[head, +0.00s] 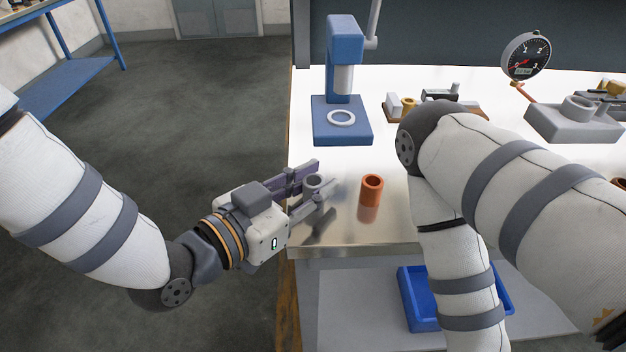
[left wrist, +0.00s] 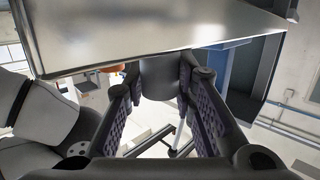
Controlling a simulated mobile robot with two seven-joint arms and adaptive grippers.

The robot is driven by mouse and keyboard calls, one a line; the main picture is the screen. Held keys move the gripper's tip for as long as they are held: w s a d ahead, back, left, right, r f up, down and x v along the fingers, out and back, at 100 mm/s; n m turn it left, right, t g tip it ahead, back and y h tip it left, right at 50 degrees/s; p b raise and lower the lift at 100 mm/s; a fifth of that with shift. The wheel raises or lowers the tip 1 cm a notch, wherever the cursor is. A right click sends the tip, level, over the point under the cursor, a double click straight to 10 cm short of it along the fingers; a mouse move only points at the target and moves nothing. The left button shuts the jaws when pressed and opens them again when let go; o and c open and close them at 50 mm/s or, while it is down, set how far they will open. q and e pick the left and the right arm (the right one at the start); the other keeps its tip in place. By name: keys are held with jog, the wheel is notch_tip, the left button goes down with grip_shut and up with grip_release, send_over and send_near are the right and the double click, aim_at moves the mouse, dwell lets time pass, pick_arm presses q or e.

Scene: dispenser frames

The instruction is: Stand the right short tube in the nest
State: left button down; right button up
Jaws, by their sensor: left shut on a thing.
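My left gripper (head: 320,178) is shut on a short grey tube (head: 313,182) near the left front edge of the bench. In the left wrist view the grey tube (left wrist: 159,78) sits between the two purple-padded fingers. An orange short tube (head: 371,190) stands upright on the bench just right of the gripper, apart from it. A grey block with a round raised socket (head: 575,119) stands at the right back; I cannot tell whether this is the nest. A blue press-like stand (head: 343,126) with a white ring (head: 341,118) is behind the gripper. My right gripper is out of view.
The steel bench (head: 335,229) is clear around the orange tube. A dial gauge (head: 526,56) and small fixtures (head: 437,98) stand at the back. A blue bin (head: 413,300) is below the front edge. My right arm hides part of the bench.

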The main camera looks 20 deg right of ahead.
pick_arm(q)
jog(key=shift+f, duration=0.1)
jog(key=shift+f, duration=0.15)
jog(key=c, duration=1.3)
grip_release()
jog(key=shift+c, duration=0.2)
